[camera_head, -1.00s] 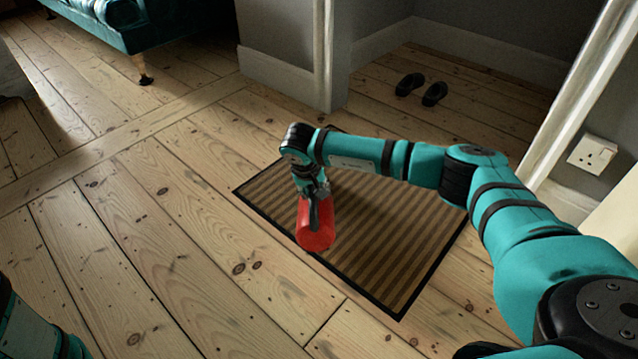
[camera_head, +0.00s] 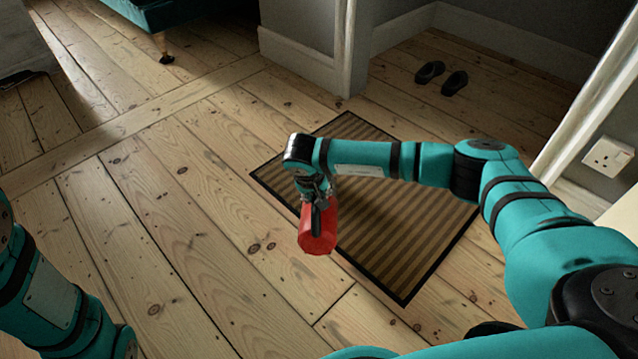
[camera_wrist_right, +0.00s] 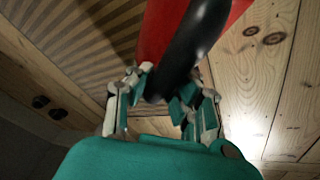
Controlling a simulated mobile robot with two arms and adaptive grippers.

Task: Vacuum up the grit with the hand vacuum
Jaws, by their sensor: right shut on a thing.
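The red hand vacuum (camera_head: 318,236) with a dark handle is held over the left edge of the striped doormat in the head view. My right gripper (camera_head: 317,192) is shut on its handle. In the right wrist view, the fingers of the right gripper (camera_wrist_right: 163,98) close around the black handle (camera_wrist_right: 188,50), with the red body behind it. Whether the vacuum touches the floor or mat is unclear. I cannot make out grit for certain; small dark specks on the boards may be grain or knots. My left arm shows at the lower left, but its gripper is out of view.
The striped doormat (camera_head: 420,262) with a dark border lies on the floorboards. Dark shoes (camera_head: 442,78) stand in the alcove behind. A door frame and a wall socket (camera_head: 608,157) are at the right. A teal sofa (camera_head: 150,14) is at the back left. Open floor lies left.

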